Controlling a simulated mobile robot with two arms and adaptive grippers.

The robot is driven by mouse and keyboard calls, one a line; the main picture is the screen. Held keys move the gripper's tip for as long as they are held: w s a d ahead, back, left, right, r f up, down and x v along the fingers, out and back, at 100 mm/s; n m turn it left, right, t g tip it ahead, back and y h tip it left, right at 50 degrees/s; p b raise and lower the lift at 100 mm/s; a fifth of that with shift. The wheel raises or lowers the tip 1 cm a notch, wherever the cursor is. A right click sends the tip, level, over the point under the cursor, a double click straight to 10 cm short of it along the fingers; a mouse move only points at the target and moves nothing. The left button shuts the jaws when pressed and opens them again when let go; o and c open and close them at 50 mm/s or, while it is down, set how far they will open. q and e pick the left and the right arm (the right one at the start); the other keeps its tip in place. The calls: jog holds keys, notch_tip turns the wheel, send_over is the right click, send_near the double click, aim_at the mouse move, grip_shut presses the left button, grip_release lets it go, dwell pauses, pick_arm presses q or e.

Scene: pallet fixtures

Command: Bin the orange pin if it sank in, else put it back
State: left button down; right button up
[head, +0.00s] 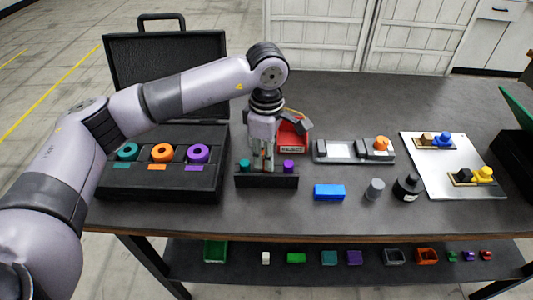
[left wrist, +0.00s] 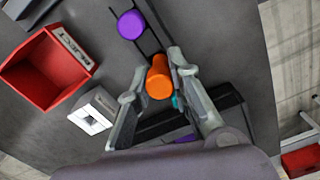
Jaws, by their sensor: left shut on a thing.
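My left gripper (head: 263,160) is over the middle of a dark rack (head: 266,182) in the head view. It is shut on the orange pin (left wrist: 158,80), which shows between the fingers in the left wrist view. In the head view the fingers mostly hide this pin. A teal pin (head: 245,165) and a purple pin (head: 288,166) stand in the rack on either side. I cannot tell whether the orange pin is seated or lifted. A small red bin (head: 292,137) with a label stands just behind the gripper. My right gripper is not in view.
An open black case (head: 160,185) with teal, orange and purple rings is on the left. A grey fixture (head: 340,150), blue block (head: 328,191), grey cylinder (head: 375,189), black bottle (head: 407,187) and white board (head: 435,165) are on the right. A lower shelf holds small items.

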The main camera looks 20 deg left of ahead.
pick_arm(q)
jog(key=shift+f, duration=0.25)
jog(key=c, duration=1.4)
grip_release()
jog(key=o, duration=0.4)
jog(key=shift+r, duration=0.1)
jog(key=shift+r+p, duration=2.1)
jog(key=shift+r, duration=2.35)
